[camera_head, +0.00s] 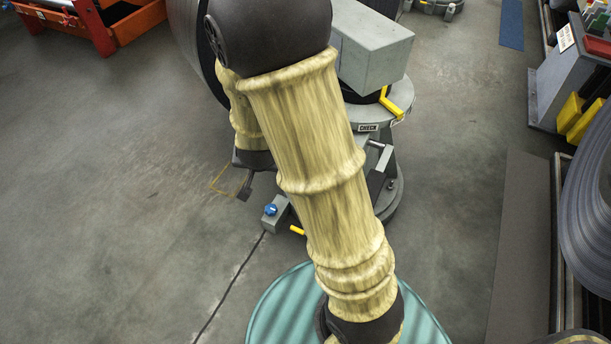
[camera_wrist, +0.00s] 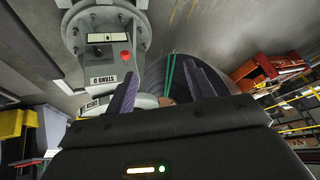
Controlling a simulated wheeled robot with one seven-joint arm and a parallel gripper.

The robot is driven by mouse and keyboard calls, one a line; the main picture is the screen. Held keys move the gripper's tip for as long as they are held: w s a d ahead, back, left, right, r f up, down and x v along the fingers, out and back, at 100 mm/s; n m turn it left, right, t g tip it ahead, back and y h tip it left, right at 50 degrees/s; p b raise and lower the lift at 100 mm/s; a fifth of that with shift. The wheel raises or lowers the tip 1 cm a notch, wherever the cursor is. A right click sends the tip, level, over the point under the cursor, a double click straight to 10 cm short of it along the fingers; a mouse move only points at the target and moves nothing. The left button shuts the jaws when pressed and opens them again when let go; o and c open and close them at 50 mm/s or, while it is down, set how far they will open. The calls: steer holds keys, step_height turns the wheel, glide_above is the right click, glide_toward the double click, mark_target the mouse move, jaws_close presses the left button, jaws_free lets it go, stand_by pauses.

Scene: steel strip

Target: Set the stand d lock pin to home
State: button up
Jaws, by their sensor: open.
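The stand d (camera_wrist: 104,62) shows upside down in the wrist view, with its name label, a black window and a red button. In the head view a grey stand (camera_head: 372,65) with a round plate, a "CHECK" label and a yellow handle (camera_head: 392,102) stands behind my arm, partly hidden. I cannot tell which part is the lock pin. My gripper (camera_wrist: 164,70) is open, its two dark fingers wide apart, with nothing held between them. The stand's face is beyond the left finger. In the head view my gripper is mostly hidden behind my arm.
A grey box with a blue knob (camera_head: 270,210) sits on the floor, with a cable running from it. An orange rack (camera_head: 130,22) is at the upper left. A large steel coil (camera_head: 590,205) and yellow blocks (camera_head: 580,118) line the right side. Floor at the left is clear.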

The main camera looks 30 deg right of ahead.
steer(key=w+d+f+m+t+h+b, duration=0.1)
steer(key=f+h+b, duration=0.3)
steer(key=f+b, duration=0.4)
steer(key=w+d+f+m+t+h+b, duration=0.1)
steer(key=d+f+m+t+h+b, duration=0.1)
steer(key=f+b, duration=0.6)
steer(key=w+d+f+m+t+h+b, duration=0.1)
steer(key=d+f+m+h+b, duration=0.1)
steer(key=f+h+b, duration=0.4)
step_height(320, 180, down, 5)
steer(key=shift+w+d+r+m+t+h+b, duration=0.15)
steer(key=shift+w+m+t+h+b, duration=0.25)
steer(key=shift+m+b, duration=0.55)
steer(key=shift+s+d, duration=0.15)
steer(key=shift+d, duration=0.05)
steer(key=b+x, duration=0.5)
steer(key=x, duration=1.2)
steer(key=shift+w, duration=0.25)
steer(key=shift+c, duration=0.2)
